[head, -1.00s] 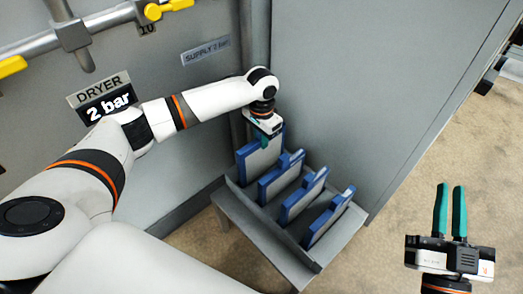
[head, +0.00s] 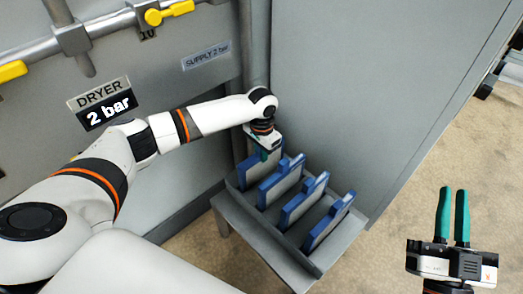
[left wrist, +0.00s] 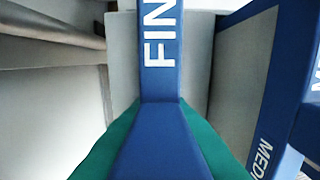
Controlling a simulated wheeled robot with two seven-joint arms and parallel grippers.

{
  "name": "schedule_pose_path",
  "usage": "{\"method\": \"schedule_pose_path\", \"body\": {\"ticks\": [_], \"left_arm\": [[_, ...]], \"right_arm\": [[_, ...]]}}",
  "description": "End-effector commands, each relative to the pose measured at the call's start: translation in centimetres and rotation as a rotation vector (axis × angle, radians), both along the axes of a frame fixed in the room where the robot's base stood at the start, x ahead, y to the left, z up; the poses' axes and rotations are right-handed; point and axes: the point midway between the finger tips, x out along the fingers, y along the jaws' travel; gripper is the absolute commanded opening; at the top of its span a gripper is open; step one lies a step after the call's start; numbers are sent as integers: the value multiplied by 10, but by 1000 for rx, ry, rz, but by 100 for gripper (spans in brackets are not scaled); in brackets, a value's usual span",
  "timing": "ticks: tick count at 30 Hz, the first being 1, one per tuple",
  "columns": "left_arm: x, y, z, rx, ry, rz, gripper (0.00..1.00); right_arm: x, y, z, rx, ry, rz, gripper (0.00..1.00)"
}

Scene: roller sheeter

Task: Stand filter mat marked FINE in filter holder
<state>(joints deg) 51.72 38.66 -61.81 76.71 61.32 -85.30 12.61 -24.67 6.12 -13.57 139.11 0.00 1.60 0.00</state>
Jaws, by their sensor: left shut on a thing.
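The filter mat marked FINE, its lettering partly cut off as "FIN" in the left wrist view (left wrist: 160,45), has a blue frame and a pale face. My left gripper (head: 262,152) is shut on the blue grip of this mat, with green fingers on both sides. In the head view the mat (head: 247,173) is at the far left end of the grey filter holder (head: 268,230), roughly upright, its lower edge down inside the holder. Whether it touches the bottom is hidden. My right gripper (head: 453,215) is empty, its green fingers pointing up with a gap between them.
Several other blue-framed mats stand in the holder to the right; the nearest one (head: 280,182) reads "MEDI" in the left wrist view (left wrist: 262,155). A grey cabinet wall (head: 340,90) rises behind. The DRYER panel (head: 100,100) is at left. Floor is clear at right.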

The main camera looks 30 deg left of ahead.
Motion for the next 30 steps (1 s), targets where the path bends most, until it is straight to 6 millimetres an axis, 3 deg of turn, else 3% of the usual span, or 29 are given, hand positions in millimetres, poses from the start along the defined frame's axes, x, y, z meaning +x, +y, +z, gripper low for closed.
{"method": "schedule_pose_path", "body": {"ticks": [12,13,17,30], "left_arm": [[0,0,-3,-1,0,1,0],[0,0,-4,0,1,1,20],[0,0,-4,0,0,1,40],[0,0,-5,0,0,0,40]], "right_arm": [[2,0,-5,-11,36,-3,16],[3,0,-6,-12,42,-2,16],[3,0,-6,-12,40,-3,16],[-1,0,0,2,-10,1,16]]}}
